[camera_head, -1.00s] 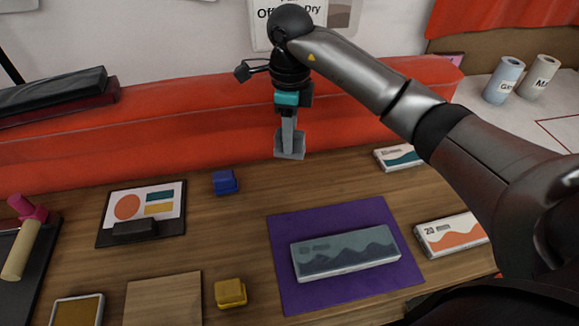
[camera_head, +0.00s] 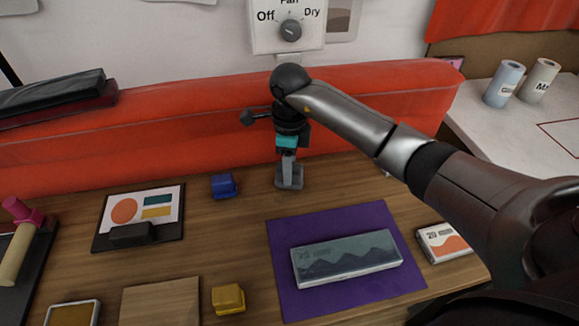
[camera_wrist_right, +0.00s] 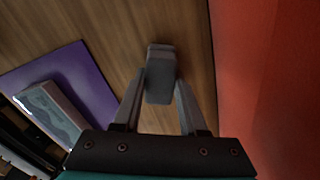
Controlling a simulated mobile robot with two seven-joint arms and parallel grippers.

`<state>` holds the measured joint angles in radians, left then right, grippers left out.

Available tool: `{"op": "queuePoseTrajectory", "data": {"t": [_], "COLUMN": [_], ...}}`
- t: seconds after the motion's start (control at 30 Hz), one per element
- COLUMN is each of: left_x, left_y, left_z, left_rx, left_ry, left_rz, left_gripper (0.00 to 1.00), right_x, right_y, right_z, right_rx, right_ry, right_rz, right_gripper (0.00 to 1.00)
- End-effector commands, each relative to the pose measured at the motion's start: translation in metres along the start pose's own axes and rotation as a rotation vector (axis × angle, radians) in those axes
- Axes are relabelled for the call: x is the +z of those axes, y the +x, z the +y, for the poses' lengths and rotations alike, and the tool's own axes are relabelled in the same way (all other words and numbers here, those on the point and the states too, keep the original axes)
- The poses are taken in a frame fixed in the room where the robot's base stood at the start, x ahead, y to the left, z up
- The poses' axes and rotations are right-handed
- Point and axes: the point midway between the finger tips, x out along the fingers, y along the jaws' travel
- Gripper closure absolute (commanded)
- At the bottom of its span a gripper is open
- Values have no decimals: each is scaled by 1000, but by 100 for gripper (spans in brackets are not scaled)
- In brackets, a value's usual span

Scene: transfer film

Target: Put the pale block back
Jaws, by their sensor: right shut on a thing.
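The pale block is a small grey block (camera_head: 290,180) at the back of the wooden table, right of the blue block (camera_head: 223,186). My right gripper (camera_head: 289,163) comes down on it from above and is shut on it. In the right wrist view the grey block (camera_wrist_right: 160,78) sits between the two fingertips (camera_wrist_right: 160,92). The block appears at or very close to the table top; I cannot tell if it touches. My left gripper is not in view.
A purple mat (camera_head: 283,262) with a grey printed box (camera_head: 345,257) lies in front. A yellow block (camera_head: 228,299) and a square wooden board (camera_head: 160,302) lie front left. A red padded ledge (camera_head: 180,135) runs behind. A card stand (camera_head: 140,218) is at left.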

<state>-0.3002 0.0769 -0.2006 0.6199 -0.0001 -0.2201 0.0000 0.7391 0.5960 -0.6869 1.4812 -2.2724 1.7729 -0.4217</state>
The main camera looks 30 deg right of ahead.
Motion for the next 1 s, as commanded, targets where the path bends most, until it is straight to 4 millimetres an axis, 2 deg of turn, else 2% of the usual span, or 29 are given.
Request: {"op": "queuePoseTrajectory", "data": {"t": [0.03,0.07,0.3,0.67,0.77,1.0], "left_x": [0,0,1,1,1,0], "left_y": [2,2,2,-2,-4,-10], "left_z": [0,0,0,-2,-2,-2], "left_rx": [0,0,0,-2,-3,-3], "left_ry": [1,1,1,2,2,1], "left_rz": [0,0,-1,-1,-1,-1], "left_gripper": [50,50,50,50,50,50], "right_x": [0,0,0,0,1,1], "right_y": [3,3,2,-3,-17,-70], "right_z": [0,0,0,0,-1,-1], "right_rx": [-1,0,0,1,-5,-6], "right_ry": [0,0,0,0,0,-1], "right_rz": [1,1,1,0,-3,-3], "right_gripper": [100,57,30,29,29,29]}}
